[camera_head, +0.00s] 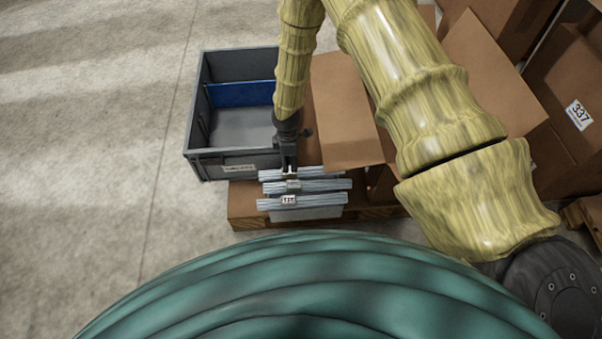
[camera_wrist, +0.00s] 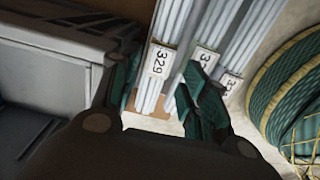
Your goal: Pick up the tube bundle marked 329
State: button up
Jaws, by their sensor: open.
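The tube bundle marked 329 (camera_wrist: 157,65) is a set of pale grey-blue tubes with a white tag in the wrist view. My gripper (camera_wrist: 157,90) is open, with one green-padded finger on each side of this bundle. I cannot tell whether the fingers touch it. In the head view my gripper (camera_head: 289,169) points down at the farthest bundle (camera_head: 270,175) of the row, covering its middle. Two more bundles lie parallel on the near side, a middle one (camera_head: 325,185) and a near one (camera_head: 325,200); their tags are not fully readable.
A grey crate (camera_head: 200,165) with a blue panel inside stands left of the bundles. A wooden pallet (camera_head: 243,215) lies under them. Open cardboard boxes (camera_head: 340,110) stand to the right, with a box labelled 337 (camera_head: 578,114) farther right. The floor at left is clear.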

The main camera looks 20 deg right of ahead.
aim_at(290, 170)
jog(key=shift+f+b, duration=0.65)
jog(key=shift+f, duration=2.05)
jog(key=c, duration=0.9)
